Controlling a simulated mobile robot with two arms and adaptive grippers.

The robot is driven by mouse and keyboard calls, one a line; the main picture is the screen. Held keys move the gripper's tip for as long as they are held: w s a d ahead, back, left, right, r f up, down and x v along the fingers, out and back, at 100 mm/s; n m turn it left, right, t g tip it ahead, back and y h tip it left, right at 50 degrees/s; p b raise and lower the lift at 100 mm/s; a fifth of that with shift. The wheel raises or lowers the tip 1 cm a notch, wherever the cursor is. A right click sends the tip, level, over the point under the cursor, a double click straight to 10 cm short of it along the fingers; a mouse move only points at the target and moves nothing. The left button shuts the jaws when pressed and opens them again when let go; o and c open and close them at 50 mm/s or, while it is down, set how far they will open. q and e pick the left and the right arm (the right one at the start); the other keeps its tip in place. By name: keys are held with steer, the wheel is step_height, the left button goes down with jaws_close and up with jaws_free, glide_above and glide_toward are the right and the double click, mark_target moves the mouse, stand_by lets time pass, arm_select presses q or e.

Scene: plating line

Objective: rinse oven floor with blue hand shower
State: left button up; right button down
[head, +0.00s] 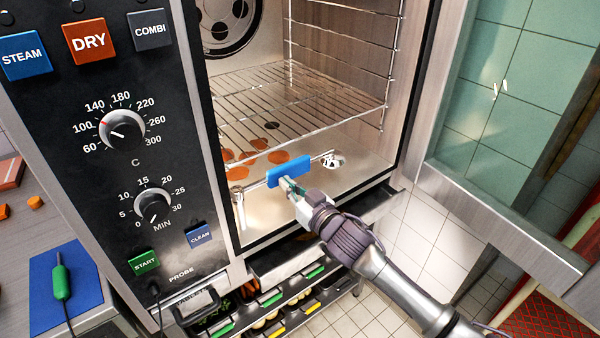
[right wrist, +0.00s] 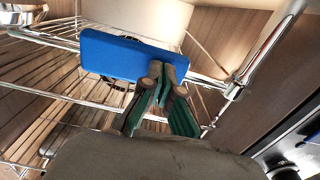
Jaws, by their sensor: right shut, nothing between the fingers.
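A flat blue piece (head: 288,170) sits on a thin metal bar across the front of the oven opening. It also shows in the right wrist view (right wrist: 125,56), with the bar on both sides. I cannot tell whether this is the hand shower. My right gripper (head: 287,184) is shut and empty, its tips at the blue piece; contact is unclear. The tips also show in the wrist view (right wrist: 167,82). My left gripper is out of view.
A wire rack (head: 300,95) spans the oven above the floor. The control panel (head: 120,170) stands left of the opening, the open glass door (head: 500,130) at right. Trays (head: 280,300) sit below. A green-handled probe (head: 62,280) lies on a blue mat.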

steer(key=shift+b+x, duration=0.9)
steer(key=shift+x, duration=1.4)
steer(key=b+x, duration=0.4)
steer(key=x, duration=0.3)
steer(key=shift+w, duration=0.15)
steer(key=shift+a, duration=0.15)
stand_by(0.8)
steer(key=p, duration=1.3)
glide_toward(277, 175)
steer(key=shift+w+f, duration=0.75)
steer(key=shift+f, duration=0.05)
steer(key=p+v, duration=0.3)
steer(key=v, duration=0.3)
